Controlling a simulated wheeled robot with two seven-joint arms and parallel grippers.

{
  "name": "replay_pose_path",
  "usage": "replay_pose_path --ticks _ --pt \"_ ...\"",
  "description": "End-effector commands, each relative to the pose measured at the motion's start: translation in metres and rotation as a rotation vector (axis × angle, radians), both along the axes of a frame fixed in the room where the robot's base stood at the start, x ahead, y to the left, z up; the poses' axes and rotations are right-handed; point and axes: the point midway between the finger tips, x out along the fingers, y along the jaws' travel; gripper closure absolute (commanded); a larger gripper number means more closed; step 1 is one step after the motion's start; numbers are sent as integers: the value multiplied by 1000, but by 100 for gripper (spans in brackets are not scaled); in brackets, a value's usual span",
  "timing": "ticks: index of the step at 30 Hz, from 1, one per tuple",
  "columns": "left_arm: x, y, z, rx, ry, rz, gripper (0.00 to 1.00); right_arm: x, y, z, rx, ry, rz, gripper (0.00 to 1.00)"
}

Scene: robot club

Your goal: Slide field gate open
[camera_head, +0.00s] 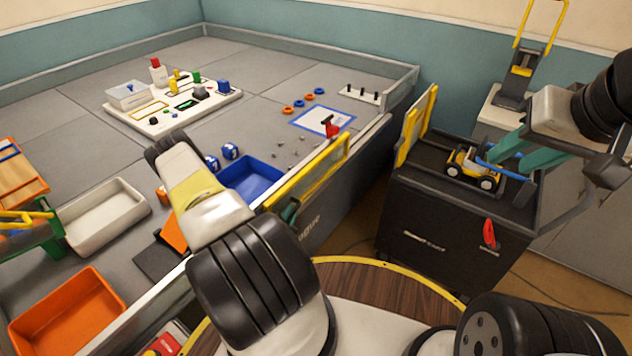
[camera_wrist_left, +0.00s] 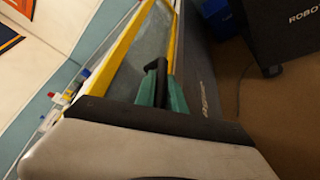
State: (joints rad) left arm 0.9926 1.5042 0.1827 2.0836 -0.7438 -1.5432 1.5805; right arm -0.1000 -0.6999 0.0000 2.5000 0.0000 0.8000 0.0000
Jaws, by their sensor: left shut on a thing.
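The field gate (camera_head: 318,172) is a yellow-framed, see-through panel along the field's near right wall, partly hidden by my left arm. The left wrist view shows its yellow frame (camera_wrist_left: 125,36) and clear pane. My left gripper (camera_head: 288,212) is at the gate's near end. In the left wrist view its teal fingers (camera_wrist_left: 161,92) are shut on a dark upright handle (camera_wrist_left: 161,70) beside the pane. My right gripper (camera_head: 535,158) is over the black cart at right, its teal fingers apart beside a small yellow rover (camera_head: 473,168) with a blue bar.
The black cart (camera_head: 450,235) stands right of the field, with a yellow-framed panel (camera_head: 413,125) at its left side. A blue tray (camera_head: 262,178), white tray (camera_head: 103,218) and orange tray (camera_head: 68,315) lie inside the field. A floor gap separates field and cart.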

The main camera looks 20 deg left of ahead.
Motion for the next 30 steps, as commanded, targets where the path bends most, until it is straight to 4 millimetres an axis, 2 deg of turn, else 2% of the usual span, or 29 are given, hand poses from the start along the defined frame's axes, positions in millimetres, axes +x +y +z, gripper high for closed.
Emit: replay_pose_path --ticks 6,17,18,21,30 --pt "-14 3 0 -2 0 -2 100 0 0 0 0 0 0 64" --pt "-17 4 -1 -1 4 -1 100 0 0 0 0 0 0 64" --pt "-17 4 -1 0 5 0 80 0 0 0 0 0 0 64" --pt "-17 4 -1 0 4 0 64 0 0 0 0 0 0 64" --pt "-16 4 0 0 2 0 64 0 0 0 0 0 0 64"
